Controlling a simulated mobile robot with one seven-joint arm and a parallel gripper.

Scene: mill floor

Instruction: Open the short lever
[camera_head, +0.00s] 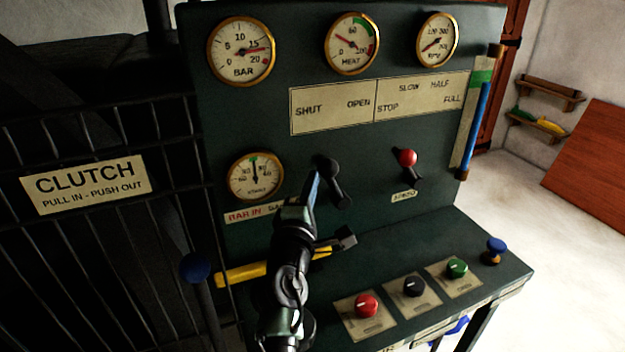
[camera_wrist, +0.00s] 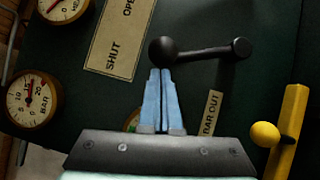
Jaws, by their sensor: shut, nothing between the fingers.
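A lever with a black ball knob (camera_head: 328,168) stands on the dark green panel, below the plate marked SHUT and OPEN (camera_head: 331,107). Its knob is tilted up and to the left of its pivot. The knob also shows in the wrist view (camera_wrist: 163,51), with the arm running right to the pivot (camera_wrist: 241,47). My gripper (camera_head: 314,182) is at the left side of this knob. Its pale blue fingers (camera_wrist: 161,73) are together, with their tips right at the knob; I cannot tell whether they touch. A second lever with a red knob (camera_head: 408,158) stands to the right.
A yellow bar (camera_head: 242,272) crosses low behind my arm, its yellow knob (camera_wrist: 265,134) right of my fingers in the wrist view. Red (camera_head: 366,306), black (camera_head: 414,286) and green (camera_head: 457,267) knobs sit on the ledge. Gauges line the panel top. A barred gate (camera_head: 120,250) stands left.

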